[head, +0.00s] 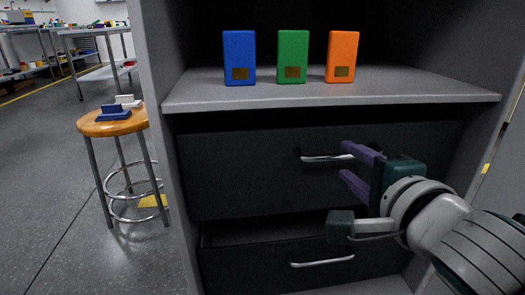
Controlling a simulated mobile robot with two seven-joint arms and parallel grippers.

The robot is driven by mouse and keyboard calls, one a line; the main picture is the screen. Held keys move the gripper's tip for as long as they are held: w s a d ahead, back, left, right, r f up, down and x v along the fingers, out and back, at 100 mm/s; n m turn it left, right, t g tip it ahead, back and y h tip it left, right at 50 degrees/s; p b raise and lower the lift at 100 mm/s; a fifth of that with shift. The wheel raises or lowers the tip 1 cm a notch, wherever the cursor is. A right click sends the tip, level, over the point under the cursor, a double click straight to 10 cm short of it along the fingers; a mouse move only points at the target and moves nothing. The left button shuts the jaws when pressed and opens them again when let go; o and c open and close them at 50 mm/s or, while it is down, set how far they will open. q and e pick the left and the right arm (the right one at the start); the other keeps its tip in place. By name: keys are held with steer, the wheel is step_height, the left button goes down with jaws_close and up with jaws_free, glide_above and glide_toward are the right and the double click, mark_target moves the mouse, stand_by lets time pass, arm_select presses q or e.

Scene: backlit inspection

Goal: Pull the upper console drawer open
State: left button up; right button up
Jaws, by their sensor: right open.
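The upper console drawer (235,175) is a dark front below the console shelf and looks shut. My left gripper is not in view.
On the console shelf (200,92) stand a blue box (239,55), a green box (292,55) and an orange box (341,55). A round wooden stool (90,124) with small blue and white items stands left of the console. Open floor (40,190) lies at left.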

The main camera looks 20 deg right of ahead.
mark_target(342, 158)
steer(key=b+x, duration=0.1)
steer(key=x, duration=0.3)
steer(key=shift+w, duration=0.1)
jaws_close()
steer(key=shift+f, duration=0.1)
stand_by(1.2)
